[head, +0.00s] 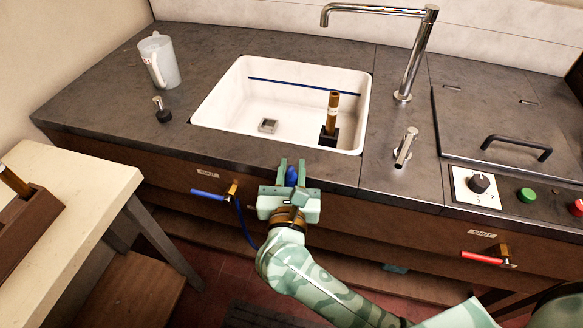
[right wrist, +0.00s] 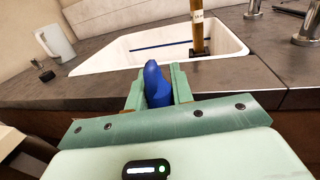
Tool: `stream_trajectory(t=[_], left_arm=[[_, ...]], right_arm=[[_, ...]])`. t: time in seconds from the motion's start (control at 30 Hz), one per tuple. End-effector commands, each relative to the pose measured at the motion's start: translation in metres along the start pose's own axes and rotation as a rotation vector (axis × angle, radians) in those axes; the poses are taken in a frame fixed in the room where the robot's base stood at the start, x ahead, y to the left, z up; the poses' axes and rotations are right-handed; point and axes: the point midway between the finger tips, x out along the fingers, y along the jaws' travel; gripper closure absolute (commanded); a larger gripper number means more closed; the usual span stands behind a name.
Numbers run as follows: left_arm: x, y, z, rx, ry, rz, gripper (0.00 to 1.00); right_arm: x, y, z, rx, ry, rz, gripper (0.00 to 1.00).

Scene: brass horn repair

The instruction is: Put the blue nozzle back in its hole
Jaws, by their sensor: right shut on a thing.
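The blue nozzle (head: 291,176) is between the fingers of my right gripper (head: 292,172), which is shut on it in front of the sink's near edge. In the right wrist view the nozzle (right wrist: 156,85) stands roughly upright between the two green fingers (right wrist: 155,92), its rounded tip pointing up and away. A thin blue hose (head: 243,222) hangs below the counter to the left of the gripper. I cannot make out the nozzle's hole in either view. My left gripper is not in view.
The white sink (head: 225,108) holds a brass tube (head: 333,103) upright in a black block (head: 328,138). A tall tap (head: 412,60) and a short metal fitting (head: 405,148) stand to its right. A clear jug (head: 160,62) and small black-based fitting (head: 162,112) stand left. Blue-handled valve (head: 208,194) is on the front.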

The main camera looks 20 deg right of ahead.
Motion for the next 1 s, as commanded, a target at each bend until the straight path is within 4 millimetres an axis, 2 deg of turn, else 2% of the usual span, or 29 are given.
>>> stream_trajectory(t=[0.83, 0.87, 0.9, 0.93, 1.0], left_arm=[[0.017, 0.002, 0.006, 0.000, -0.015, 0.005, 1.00], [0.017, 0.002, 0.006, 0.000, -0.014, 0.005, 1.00], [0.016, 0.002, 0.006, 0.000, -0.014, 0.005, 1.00], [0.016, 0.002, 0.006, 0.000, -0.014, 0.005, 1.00], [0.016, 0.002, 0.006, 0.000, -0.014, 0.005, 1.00]], right_arm=[[0.000, 0.000, -0.022, 0.000, 0.001, 0.000, 1.00], [0.000, 0.000, -0.022, 0.001, 0.000, 0.000, 0.71], [0.000, 0.000, -0.021, 0.001, 0.001, 0.000, 0.60], [0.000, 0.000, -0.021, 0.001, 0.001, 0.000, 0.52], [0.000, 0.000, -0.022, 0.001, 0.002, -0.001, 0.52]])
